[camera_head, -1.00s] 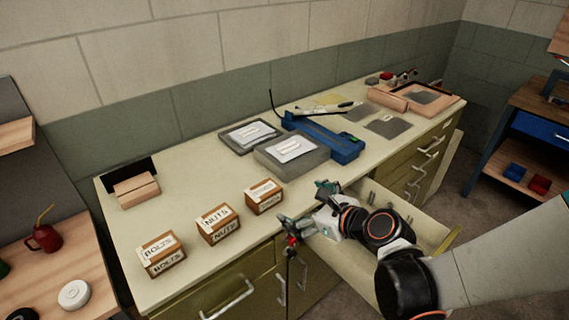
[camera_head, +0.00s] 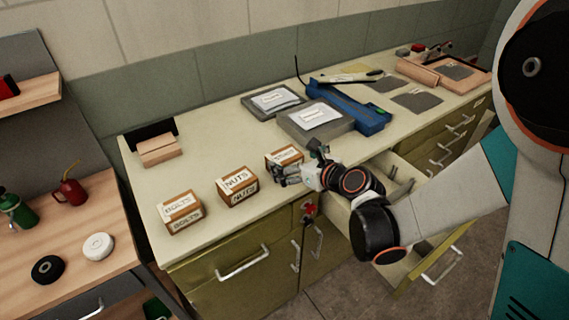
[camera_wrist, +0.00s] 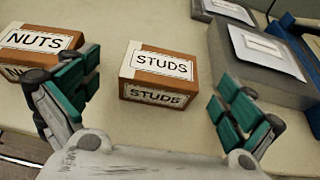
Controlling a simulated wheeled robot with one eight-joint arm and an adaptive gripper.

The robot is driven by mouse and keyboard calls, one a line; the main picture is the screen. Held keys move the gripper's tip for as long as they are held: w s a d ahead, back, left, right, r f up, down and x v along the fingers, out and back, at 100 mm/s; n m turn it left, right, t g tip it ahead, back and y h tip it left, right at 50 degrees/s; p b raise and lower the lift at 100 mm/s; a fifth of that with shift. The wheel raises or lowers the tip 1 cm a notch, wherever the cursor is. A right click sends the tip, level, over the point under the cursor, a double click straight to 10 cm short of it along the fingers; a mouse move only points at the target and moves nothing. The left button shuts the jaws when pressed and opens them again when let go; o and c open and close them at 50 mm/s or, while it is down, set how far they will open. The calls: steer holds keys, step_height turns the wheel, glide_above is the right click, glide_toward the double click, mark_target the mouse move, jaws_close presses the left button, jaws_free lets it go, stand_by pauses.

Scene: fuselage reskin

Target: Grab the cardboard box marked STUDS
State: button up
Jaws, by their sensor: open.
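The STUDS box (camera_wrist: 158,76) is a small brown cardboard box with white labels on its top and front. It stands on the counter in the wrist view, ahead of my gripper (camera_wrist: 155,100) and between the lines of its two spread fingers, with no visible contact. My gripper is open and empty. In the head view my gripper (camera_head: 300,167) is at the front of the STUDS box (camera_head: 284,155) and hides part of it.
The NUTS box (camera_head: 238,187) stands close to the left, near the left finger in the wrist view. The BOLTS box (camera_head: 180,212) is farther left. A grey case (camera_head: 316,122) lies behind to the right. An open drawer (camera_head: 410,160) juts out below my arm.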

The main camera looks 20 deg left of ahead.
mark_target(285, 155)
steer(key=b+x, duration=0.2)
steer(key=x, duration=0.3)
steer(key=shift+w+d+f, duration=0.1)
steer(key=shift+d, duration=0.05)
steer(key=c, duration=1.4)
